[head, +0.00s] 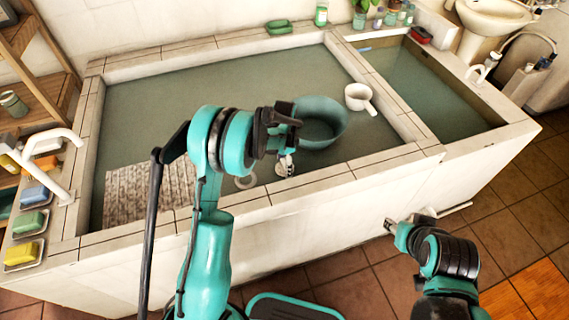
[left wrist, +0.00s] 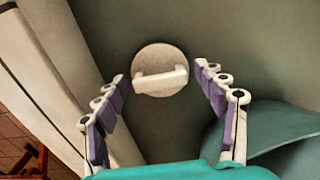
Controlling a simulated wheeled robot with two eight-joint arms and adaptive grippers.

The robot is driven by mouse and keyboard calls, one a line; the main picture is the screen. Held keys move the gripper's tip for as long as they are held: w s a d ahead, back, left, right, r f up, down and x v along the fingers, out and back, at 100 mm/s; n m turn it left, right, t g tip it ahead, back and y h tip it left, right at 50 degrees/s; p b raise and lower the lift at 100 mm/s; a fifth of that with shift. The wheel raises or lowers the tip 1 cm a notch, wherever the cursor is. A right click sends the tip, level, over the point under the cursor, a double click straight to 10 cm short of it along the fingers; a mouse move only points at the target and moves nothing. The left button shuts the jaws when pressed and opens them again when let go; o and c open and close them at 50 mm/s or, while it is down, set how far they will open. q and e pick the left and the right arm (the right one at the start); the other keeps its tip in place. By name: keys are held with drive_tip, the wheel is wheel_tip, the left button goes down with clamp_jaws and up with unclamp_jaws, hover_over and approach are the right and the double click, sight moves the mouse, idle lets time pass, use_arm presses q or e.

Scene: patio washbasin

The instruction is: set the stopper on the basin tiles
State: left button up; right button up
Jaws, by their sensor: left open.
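The stopper is a round pale disc with a white bar handle. It shows in the left wrist view (left wrist: 160,70) between and beyond my open fingers, and it is partly hidden below my gripper in the head view (head: 284,172). It lies inside the large basin close to the front wall. My left gripper (head: 287,158) is over it, open and empty; it also shows in the left wrist view (left wrist: 163,100). The basin tiles (head: 325,180) form the pale rim. My right gripper (head: 389,225) is outside the basin, in front of it; its finger opening is unclear.
A teal tub (head: 322,118) is right beside my left gripper. A white dipper (head: 359,98) is farther back. A pale ring (head: 246,181) lies left of the stopper. Soaps (head: 30,222) line the left rim. The front rim's middle is clear.

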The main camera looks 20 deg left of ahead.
sight(284, 164)
use_arm(q)
drive_tip(key=shift+r, duration=0.1)
drive_tip(key=shift+r+p, duration=0.35)
drive_tip(key=shift+r, duration=0.05)
wheel_tip(284, 164, up, 11)
drive_tip(key=p, duration=0.4)
drive_tip(key=s+r+n+t, duration=0.3)
drive_tip(key=s+r+n, duration=0.2)
drive_tip(key=s+r, duration=0.75)
drive_tip(key=s+r+n+t, duration=0.1)
drive_tip(key=s+n+t, duration=0.3)
drive_tip(key=s, duration=0.9)
drive_tip(key=shift+s+a+n, duration=0.15)
drive_tip(key=shift+n, duration=0.95)
